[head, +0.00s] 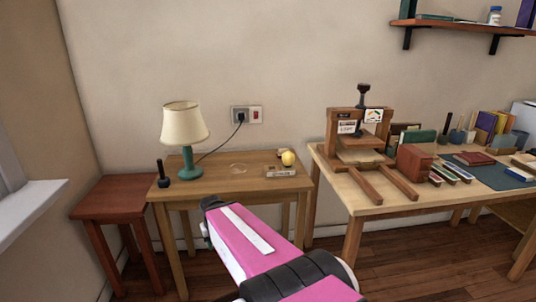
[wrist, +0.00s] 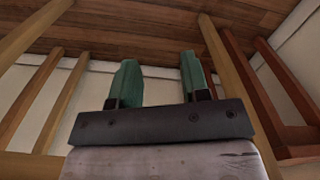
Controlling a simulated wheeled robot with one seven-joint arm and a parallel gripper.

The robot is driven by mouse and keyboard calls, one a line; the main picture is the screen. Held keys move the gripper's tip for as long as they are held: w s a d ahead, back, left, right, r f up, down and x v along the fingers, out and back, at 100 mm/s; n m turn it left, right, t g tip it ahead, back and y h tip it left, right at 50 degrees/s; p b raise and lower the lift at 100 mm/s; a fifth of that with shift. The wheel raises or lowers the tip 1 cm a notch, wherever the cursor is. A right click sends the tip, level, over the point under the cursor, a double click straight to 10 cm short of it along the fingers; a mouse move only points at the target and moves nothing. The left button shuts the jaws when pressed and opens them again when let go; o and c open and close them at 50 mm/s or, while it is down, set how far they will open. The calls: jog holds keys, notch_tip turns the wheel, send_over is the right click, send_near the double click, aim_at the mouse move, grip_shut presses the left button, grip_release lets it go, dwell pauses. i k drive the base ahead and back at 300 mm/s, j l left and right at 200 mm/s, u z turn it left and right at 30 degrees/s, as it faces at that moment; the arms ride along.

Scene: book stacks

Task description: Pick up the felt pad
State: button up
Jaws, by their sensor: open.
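I cannot pick out the felt pad for certain in either view. Beyond the fingers are wooden legs, wall and floor. In the head view my pink arm reaches toward the front of the small table, and the gripper's fingers are hidden.
The small table holds a lamp (head: 184,135), a dark-handled tool (head: 162,175), a yellow ball (head: 288,158) and a labelled box (head: 281,172). A reddish stool (head: 112,195) stands left. The right workbench (head: 375,206) carries a wooden press (head: 362,140), books and a teal mat (head: 487,175).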

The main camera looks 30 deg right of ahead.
aim_at(283, 150)
jog(key=j+z, duration=0.15)
jog(key=z, duration=0.2)
jog(key=i+j+z, duration=0.1)
jog(key=z, duration=0.25)
jog(key=j+z, duration=0.35)
jog(key=i+l, duration=0.05)
